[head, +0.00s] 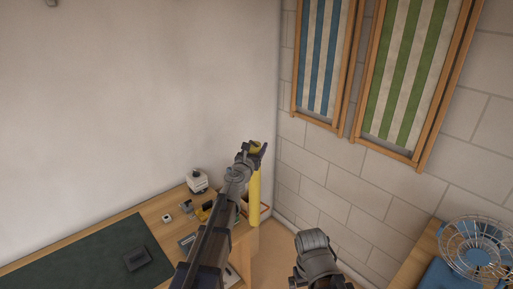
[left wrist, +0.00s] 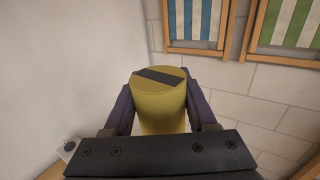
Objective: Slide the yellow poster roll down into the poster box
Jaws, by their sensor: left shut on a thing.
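The yellow poster roll (head: 253,198) stands upright near the room's corner, beyond the table's right end. My left gripper (head: 257,149) is shut on it near its top. In the left wrist view the roll (left wrist: 160,103) sits between both fingers, its round top end with a dark strip facing the camera. An orange-brown rim (head: 265,209), perhaps the poster box, shows beside the lower part of the roll. The roll and my arm hide most of it. I cannot tell whether the roll's lower end is inside it. My right gripper's fingers are not in view.
A wooden table (head: 158,212) with a dark mat (head: 80,258) and small items stands at the left. A wire fan (head: 477,248) stands at the lower right. Striped deck chairs (head: 408,75) hang on the block wall. Part of my right arm shows low in the middle.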

